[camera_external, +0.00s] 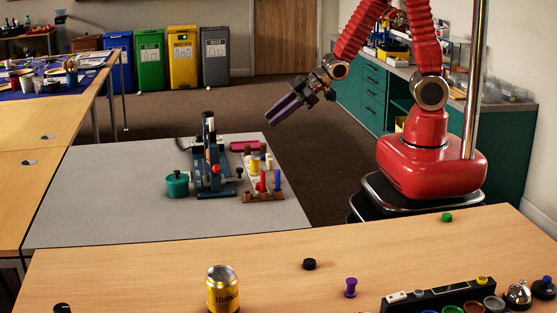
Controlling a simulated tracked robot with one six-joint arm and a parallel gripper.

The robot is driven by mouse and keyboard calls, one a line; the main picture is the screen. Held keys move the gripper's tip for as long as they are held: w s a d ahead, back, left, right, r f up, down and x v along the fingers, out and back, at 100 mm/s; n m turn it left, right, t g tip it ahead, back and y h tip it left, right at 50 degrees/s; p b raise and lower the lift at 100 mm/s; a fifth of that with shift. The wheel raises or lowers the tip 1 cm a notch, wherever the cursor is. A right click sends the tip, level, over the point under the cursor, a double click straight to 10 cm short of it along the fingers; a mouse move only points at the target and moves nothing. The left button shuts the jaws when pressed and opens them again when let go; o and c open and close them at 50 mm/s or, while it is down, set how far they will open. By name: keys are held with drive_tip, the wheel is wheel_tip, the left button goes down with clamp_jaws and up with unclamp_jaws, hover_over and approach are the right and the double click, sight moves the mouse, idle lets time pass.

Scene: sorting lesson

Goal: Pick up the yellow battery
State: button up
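My gripper (270,119) is in the air, beyond the back right of the grey table in the picture, and points down to the left. It is apart from the yellow cylinder and nothing shows between its purple-grey fingers. The fingers lie close together in this view, and I cannot tell whether they are open or shut.
A dark blue press-like device (213,170) and a teal pot (177,185) stand left of the holder. A pink object (247,146) lies behind. The grey table's front is clear. A yellow can (222,290) and a black tray (398,302) are on the near wooden table.

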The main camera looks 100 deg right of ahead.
drive_tip(key=f+t+y, duration=0.1)
drive_tip(key=f, duration=0.2)
drive_tip(key=a+f+y, duration=0.1)
drive_tip(key=f, duration=0.2)
drive_tip(key=f+t+y, duration=0.1)
drive_tip(key=f, duration=0.3)
drive_tip(key=shift+s+a+f+t, duration=0.1)
drive_tip(key=shift+s+a+t, duration=0.2)
drive_tip(key=shift+a, duration=0.1)
drive_tip(key=shift+s+a+f+y, duration=0.25)
drive_tip(key=shift+a+f+y, duration=0.1)
drive_tip(key=shift+y, duration=0.15)
drive_tip(key=shift+t, duration=0.3)
approach(245, 177)
drive_tip(key=shift+w+a+r, duration=0.15)
drive_tip(key=shift+w, duration=0.55)
drive_tip(key=shift+w+a+r, duration=0.15)
drive_tip(key=shift+w, duration=0.6)
drive_tip(key=shift+w+a+r, duration=0.15)
drive_tip(key=shift+w, duration=0.55)
drive_tip(key=shift+x, duration=2.6)
